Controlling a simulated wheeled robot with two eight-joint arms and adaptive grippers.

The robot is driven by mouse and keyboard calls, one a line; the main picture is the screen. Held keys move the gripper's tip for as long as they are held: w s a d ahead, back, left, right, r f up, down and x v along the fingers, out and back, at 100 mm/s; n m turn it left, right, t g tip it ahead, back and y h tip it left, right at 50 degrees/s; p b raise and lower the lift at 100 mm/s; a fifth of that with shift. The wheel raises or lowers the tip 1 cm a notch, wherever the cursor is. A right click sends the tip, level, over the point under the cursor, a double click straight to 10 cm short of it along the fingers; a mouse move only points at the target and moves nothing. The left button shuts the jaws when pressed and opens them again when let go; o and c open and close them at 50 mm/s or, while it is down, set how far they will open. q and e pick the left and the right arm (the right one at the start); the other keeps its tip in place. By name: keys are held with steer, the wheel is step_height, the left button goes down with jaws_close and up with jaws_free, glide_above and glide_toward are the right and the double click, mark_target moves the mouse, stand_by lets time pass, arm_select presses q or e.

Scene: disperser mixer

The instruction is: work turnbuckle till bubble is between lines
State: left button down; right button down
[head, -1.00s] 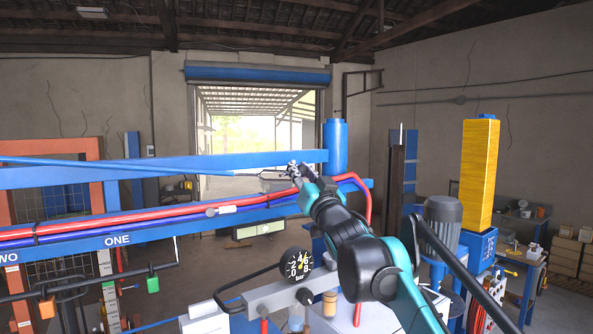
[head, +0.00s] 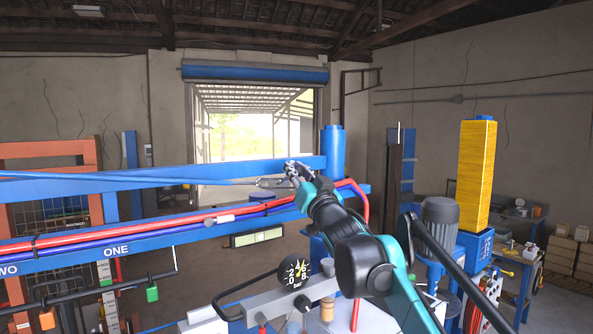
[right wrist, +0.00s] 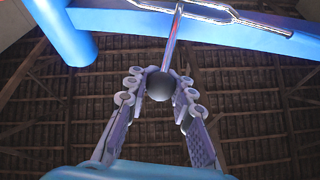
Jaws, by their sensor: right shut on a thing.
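My right gripper (head: 292,172) is raised by the end of the upper blue beam (head: 150,178). In the right wrist view its fingers (right wrist: 159,84) are shut on a dark ball knob (right wrist: 160,86). A thin metal rod (right wrist: 173,42) runs from the knob up to the turnbuckle (right wrist: 215,10), a shiny open metal loop. The turnbuckle also shows in the head view (head: 271,183), just left of the gripper. A pale green level vial (head: 257,237) hangs below the lower beam; its bubble and lines are too small to read. My left gripper is out of view.
A blue cylinder (head: 333,152) stands at the beam's end, close to my right gripper. Red hoses (head: 150,226) run along the lower blue beam. A dial gauge (head: 296,272) is below, and a motor (head: 440,222) and yellow column (head: 478,175) stand to the right.

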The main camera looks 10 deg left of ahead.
steer(key=c, duration=1.3)
jaws_free()
steer(key=shift+s+r, duration=0.1)
steer(key=shift+s, duration=0.05)
steer(key=shift+o, duration=0.2)
steer(key=shift+s, duration=0.1)
steer(key=shift+d, duration=0.1)
steer(key=v, duration=1.2)
